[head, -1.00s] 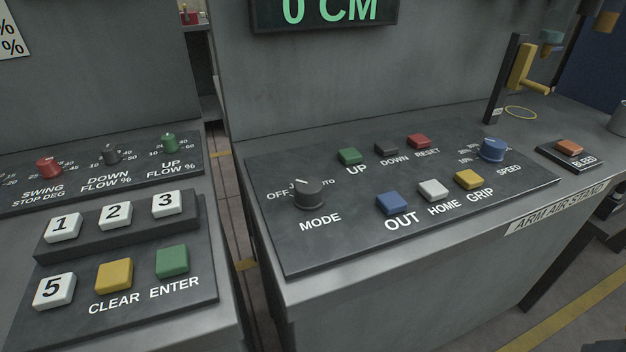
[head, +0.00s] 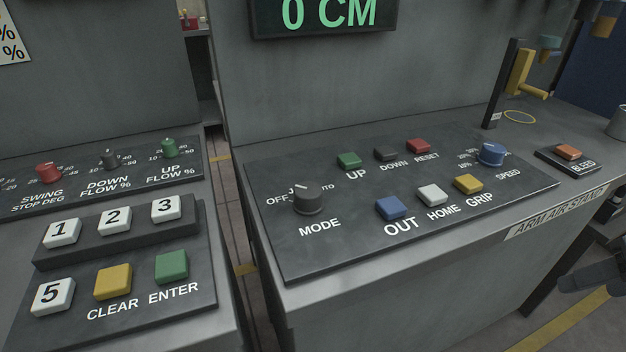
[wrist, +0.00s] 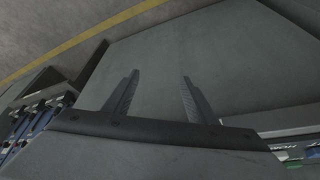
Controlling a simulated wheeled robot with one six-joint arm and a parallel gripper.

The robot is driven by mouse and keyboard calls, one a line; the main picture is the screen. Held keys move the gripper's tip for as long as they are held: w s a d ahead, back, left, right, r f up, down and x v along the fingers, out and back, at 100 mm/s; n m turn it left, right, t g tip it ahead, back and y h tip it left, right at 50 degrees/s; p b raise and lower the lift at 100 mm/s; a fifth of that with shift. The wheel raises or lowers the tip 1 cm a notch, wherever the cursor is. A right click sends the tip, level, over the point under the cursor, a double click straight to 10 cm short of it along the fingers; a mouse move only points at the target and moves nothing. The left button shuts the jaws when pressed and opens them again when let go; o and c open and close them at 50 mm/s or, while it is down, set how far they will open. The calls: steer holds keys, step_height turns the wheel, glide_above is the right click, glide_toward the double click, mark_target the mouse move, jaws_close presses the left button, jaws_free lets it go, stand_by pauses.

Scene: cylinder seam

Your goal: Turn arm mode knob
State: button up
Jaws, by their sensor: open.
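The arm mode knob (head: 308,198) is a dark grey round knob with a white pointer line, on the left of the arm panel (head: 345,235) in the head view. The word MODE is below it and OFF is to its left; the knob partly hides its other labels. My gripper (wrist: 158,88) shows in the wrist view with its two fingers apart and nothing between them. It points at a bare grey surface. A dark part at the right edge of the head view (head: 596,276) looks like my gripper, well to the right of the knob.
The panel also has a green UP button (head: 349,161), a blue OUT button (head: 391,208), a yellow GRIP button (head: 468,184) and a blue SPEED knob (head: 491,154). A second panel with a keypad (head: 115,220) stands left, across a narrow gap. A display (head: 325,14) reads 0 CM.

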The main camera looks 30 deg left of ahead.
steer(key=w+a+r+n+g+y, duration=0.1)
steer(key=a+r+n, duration=0.3)
steer(key=a+r, duration=0.55)
step_height(320, 180, up, 16)
steer(key=n+g+y, duration=0.2)
steer(key=n+g, duration=0.2)
steer(key=n, duration=0.7)
glide_above(309, 190)
steer(key=w+d, duration=0.1)
steer(key=d, duration=0.6)
steer(key=x, duration=1.7)
steer(key=shift+w+d+f, duration=0.15)
steer(key=shift+w+d, duration=0.05)
steer(key=shift+d, duration=0.05)
steer(key=c, duration=1)
